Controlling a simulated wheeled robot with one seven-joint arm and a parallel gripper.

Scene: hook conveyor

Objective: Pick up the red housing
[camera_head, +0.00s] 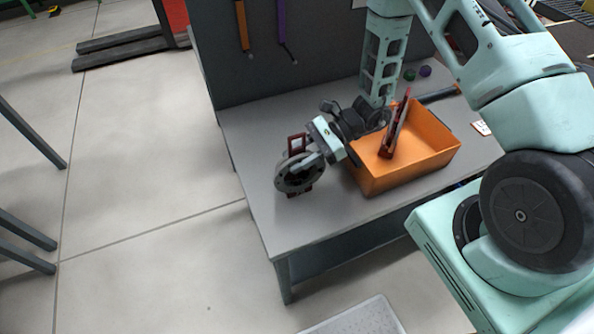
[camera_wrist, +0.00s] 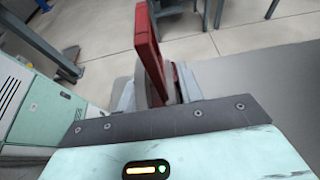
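A red housing (camera_head: 297,143), a dark red frame, is at the left end of the grey table in the head view, largely hidden by my gripper and a round grey disc (camera_head: 299,173). Whether it rests on the table or is lifted is unclear. In the wrist view the red housing (camera_wrist: 149,48) rises tilted between my gripper's (camera_wrist: 158,92) two light grey fingers, with a grey round part beside it. Whether the fingers are closed on it cannot be told. Another red part (camera_head: 396,128) leans upright in the orange bin (camera_head: 428,161).
The orange bin stands on the table (camera_head: 256,136) just right of my gripper. A grey panel (camera_head: 280,55) with hanging tools rises behind. Small green and purple items (camera_head: 425,71) lie at the back. Bare tabletop shows left and front.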

